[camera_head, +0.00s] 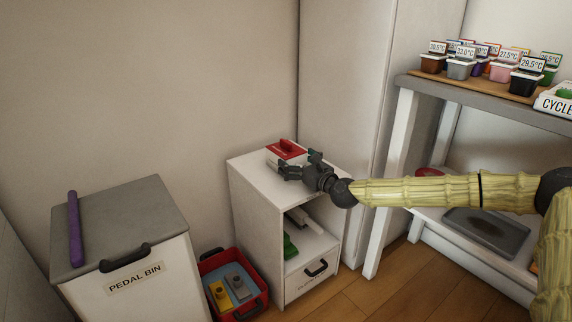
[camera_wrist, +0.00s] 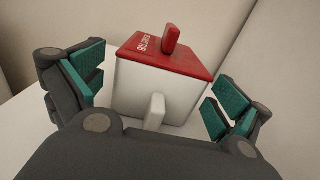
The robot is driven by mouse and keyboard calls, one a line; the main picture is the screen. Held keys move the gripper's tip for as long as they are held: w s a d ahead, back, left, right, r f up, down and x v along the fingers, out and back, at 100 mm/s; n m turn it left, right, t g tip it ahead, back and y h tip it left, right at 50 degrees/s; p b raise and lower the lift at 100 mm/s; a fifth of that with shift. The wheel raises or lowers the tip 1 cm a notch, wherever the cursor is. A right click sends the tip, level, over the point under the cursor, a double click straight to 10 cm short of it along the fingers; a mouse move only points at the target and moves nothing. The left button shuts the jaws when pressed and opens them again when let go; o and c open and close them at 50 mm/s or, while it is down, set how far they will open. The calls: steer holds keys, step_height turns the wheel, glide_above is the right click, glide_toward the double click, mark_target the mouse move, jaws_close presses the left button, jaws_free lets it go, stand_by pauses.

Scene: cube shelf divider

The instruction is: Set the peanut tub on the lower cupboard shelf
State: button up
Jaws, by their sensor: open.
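A white box with a red lid and a red knob (camera_head: 287,151) sits on top of the small white cupboard (camera_head: 262,192). In the wrist view this box (camera_wrist: 155,90) stands between my open fingers, with gaps on both sides. Its lid bears white lettering that I cannot read surely; I cannot tell whether it is the peanut tub. My gripper (camera_head: 300,165) is open and empty at the box's near side. The cupboard's open lower shelf (camera_head: 311,250) holds a green object (camera_head: 289,247) and a pale long object (camera_head: 303,220), partly hidden by the side wall.
A drawer with a black handle (camera_head: 316,268) is under the shelf. A red crate (camera_head: 232,312) with blocks stands left of the cupboard, beside a pedal bin (camera_head: 125,235) bearing a purple rod (camera_head: 75,228). A grey rack (camera_head: 480,108) with several small tubs stands right.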

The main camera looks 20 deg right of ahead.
steer(key=shift+b+x, duration=0.5)
steer(key=shift+x, duration=1.35)
steer(key=shift+d+f, duration=0.1)
steer(key=shift+d, duration=0.05)
steer(key=c, duration=1.1)
steer(key=shift+o, duration=0.2)
